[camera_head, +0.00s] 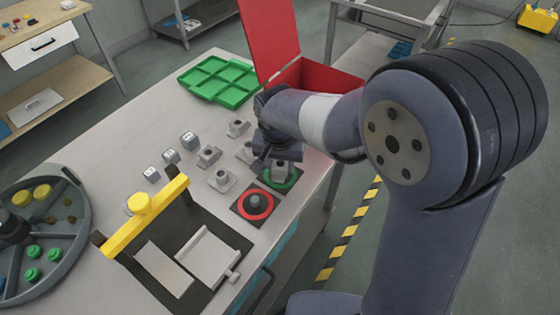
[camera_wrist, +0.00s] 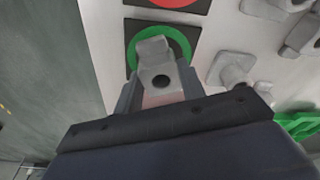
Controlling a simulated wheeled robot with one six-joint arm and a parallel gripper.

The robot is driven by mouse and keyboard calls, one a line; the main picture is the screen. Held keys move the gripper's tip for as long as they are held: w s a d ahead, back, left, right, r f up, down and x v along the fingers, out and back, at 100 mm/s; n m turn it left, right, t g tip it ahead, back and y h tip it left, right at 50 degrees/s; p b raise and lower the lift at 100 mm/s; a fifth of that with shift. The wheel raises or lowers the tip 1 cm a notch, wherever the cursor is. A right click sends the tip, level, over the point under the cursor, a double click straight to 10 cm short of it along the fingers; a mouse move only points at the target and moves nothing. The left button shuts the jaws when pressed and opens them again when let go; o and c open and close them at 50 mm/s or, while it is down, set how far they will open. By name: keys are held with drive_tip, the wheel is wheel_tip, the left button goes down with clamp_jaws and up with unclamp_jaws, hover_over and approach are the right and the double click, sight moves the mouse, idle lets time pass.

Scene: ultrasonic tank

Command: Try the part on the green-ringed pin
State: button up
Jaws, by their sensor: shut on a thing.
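My gripper (camera_wrist: 160,90) is shut on a grey metal part (camera_wrist: 153,49), which has a raised block and a dark round hole facing the wrist camera. In the head view the gripper (camera_head: 274,152) is at the green-ringed pad, with the part (camera_head: 283,168) low over it. The green ring (camera_head: 292,181) lies on a dark square plate, and it also shows in the wrist view (camera_wrist: 183,45) around the part's far end. The pin inside the green ring is hidden, so I cannot tell whether the part is on it or above it.
A red-ringed pin (camera_head: 255,201) stands right beside the green one. Several similar grey parts (camera_head: 222,180) lie to the left. A yellow-handled fixture (camera_head: 145,215), a green tray (camera_head: 218,80), a red open box (camera_head: 270,40) and a round carousel (camera_head: 75,215) stand on the bench.

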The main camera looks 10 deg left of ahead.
drive_tip(key=shift+f+b, duration=0.75)
drive_tip(key=shift+f, duration=0.2)
idle(0.4)
drive_tip(key=shift+r, duration=0.1)
idle(1.0)
drive_tip(key=shift+r+p, duration=1.75)
drive_tip(key=shift+r, duration=0.5)
wheel_tip(320, 180, up, 4)
drive_tip(key=p, duration=0.3)
